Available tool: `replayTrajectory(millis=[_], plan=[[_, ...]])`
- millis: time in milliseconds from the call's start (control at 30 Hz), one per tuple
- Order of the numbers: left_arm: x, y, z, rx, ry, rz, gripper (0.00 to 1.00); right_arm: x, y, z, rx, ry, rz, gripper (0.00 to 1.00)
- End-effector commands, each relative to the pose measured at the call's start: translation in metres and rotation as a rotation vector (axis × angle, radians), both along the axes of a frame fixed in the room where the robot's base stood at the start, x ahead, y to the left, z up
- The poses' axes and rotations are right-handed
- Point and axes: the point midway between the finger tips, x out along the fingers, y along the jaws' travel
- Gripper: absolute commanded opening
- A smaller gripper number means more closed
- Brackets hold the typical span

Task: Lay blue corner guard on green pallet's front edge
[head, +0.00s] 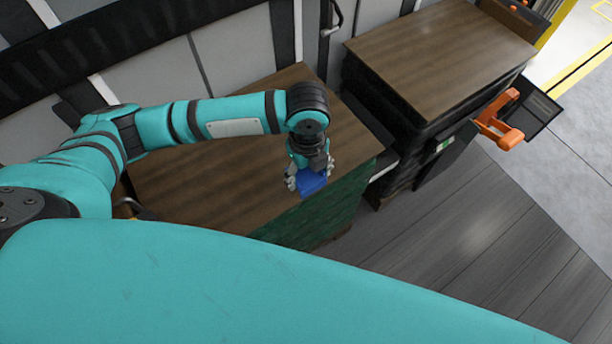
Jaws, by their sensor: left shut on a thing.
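The blue corner guard (313,183) is held in my left gripper (307,180), at the front edge of the green pallet's load. The gripper is shut on it and hides part of it. Whether the guard touches the edge or hangs just above it, I cannot tell. The green pallet (325,208) has a brown wooden top and a green front side. My left arm reaches over the top from the left. My right gripper is not in view.
A second stack with a brown top (440,45) and dark sides stands at the back right. An orange handle (500,120) sticks out beside it. Grey plank floor (460,240) is clear at the right. A grey panelled wall (230,50) runs behind.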

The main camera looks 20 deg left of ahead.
Motion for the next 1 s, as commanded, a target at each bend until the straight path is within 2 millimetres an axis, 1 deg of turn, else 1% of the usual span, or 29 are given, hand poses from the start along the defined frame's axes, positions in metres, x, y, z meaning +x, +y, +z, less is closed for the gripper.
replayTrajectory(millis=[133,300,367,633,1000], plan=[[-0.001,0.003,-0.006,-0.001,0.001,-0.001,0.33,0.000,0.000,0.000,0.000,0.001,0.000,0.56],[-0.001,0.003,-0.030,0.001,0.002,0.000,0.33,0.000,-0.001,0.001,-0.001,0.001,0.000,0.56],[-0.001,0.003,-0.035,0.000,0.000,0.000,0.33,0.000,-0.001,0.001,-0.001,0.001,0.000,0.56],[0.000,0.002,-0.036,-0.001,-0.002,-0.001,0.33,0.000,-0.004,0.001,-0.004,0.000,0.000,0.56],[-0.001,0.003,-0.047,0.000,-0.001,-0.002,0.33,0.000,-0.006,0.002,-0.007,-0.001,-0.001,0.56]])
